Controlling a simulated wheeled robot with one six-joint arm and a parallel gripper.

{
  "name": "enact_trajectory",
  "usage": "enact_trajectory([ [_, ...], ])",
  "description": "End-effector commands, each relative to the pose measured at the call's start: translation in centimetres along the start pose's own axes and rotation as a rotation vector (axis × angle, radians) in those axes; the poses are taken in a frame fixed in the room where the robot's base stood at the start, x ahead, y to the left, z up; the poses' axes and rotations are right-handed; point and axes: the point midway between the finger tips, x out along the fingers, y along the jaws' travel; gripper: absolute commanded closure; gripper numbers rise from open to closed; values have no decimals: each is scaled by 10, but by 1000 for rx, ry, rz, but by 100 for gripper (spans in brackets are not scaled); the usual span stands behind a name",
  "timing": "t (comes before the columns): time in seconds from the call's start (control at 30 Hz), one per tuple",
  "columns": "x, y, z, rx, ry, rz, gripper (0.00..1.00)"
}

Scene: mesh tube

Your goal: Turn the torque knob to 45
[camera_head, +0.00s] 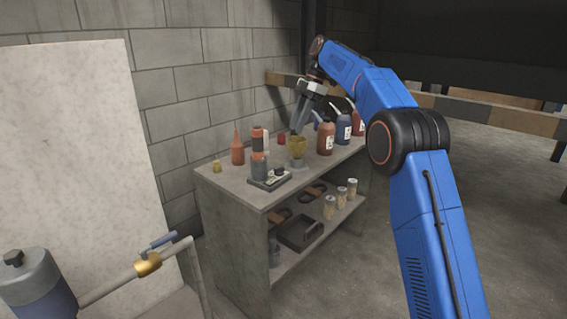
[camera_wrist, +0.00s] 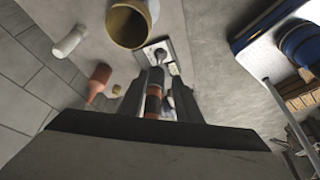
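In the head view a small grey device (camera_head: 270,180) lies on the front part of the workbench, with a dark round knob (camera_head: 279,171) on its top. An upright orange-and-black tool (camera_head: 258,146) stands beside the knob. The wrist view shows the device's pale plate (camera_wrist: 174,68) and the round knob (camera_wrist: 160,54). No scale marks can be read.
The brass-coloured cup (camera_wrist: 126,25) stands close to the device. A red-orange bottle (camera_head: 237,152) is left of the tool; brown (camera_head: 326,138) and blue (camera_head: 343,128) bottles stand right. The lower shelf holds jars (camera_head: 341,195). A block wall (camera_head: 190,85) rises behind.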

Motion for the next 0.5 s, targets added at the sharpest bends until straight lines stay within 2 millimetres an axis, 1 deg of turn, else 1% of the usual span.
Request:
enact_trajectory([
  [0.5,89,-1,0,1,0,-3,69],
])
